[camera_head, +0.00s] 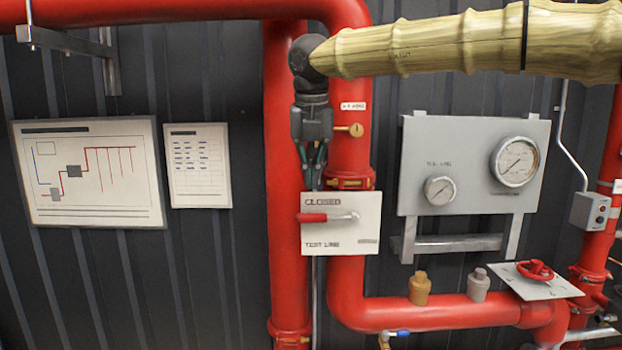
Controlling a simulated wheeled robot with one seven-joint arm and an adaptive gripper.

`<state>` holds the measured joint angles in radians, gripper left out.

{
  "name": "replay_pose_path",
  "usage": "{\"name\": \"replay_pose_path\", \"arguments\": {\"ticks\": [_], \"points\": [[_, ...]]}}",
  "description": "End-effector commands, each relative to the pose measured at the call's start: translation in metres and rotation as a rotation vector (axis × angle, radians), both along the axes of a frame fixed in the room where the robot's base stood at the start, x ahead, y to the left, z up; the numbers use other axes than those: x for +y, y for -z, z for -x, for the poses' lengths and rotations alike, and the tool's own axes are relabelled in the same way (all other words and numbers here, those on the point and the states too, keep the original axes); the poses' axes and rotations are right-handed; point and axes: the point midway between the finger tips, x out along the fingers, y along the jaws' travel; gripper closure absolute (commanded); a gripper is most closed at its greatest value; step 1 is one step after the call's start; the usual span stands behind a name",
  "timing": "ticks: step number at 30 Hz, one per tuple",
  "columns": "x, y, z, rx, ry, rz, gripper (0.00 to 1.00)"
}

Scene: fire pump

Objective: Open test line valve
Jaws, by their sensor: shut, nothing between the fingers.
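The test line valve is a white plate (341,237) on the red pipe, marked "CLOSED" at the top and "TEST LINE" at the bottom. Its lever (312,217) has a red grip and lies level, with the grip to the left and the metal pivot end to the right. My gripper (312,182) points down just above the plate's upper left edge, over the red grip in the picture. Its fingers are shut and empty. Whether the fingertips touch the plate cannot be told. The lever is in full view.
A grey panel with two gauges (473,165) stands to the right. A brass fitting (355,130) sits beside my gripper. A red handwheel (535,270) is at the lower right. Two wall charts (90,172) hang at the left. Red pipes run behind and below the plate.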

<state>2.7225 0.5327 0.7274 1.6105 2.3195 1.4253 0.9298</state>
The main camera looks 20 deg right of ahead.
Motion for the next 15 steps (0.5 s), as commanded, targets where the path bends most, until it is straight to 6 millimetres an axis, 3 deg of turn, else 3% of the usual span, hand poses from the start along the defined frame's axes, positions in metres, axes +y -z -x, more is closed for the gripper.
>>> {"name": "replay_pose_path", "arguments": {"ticks": [15], "points": [[-0.004,0.081,-0.016,0.003,-0.002,0.000,1.00]]}}
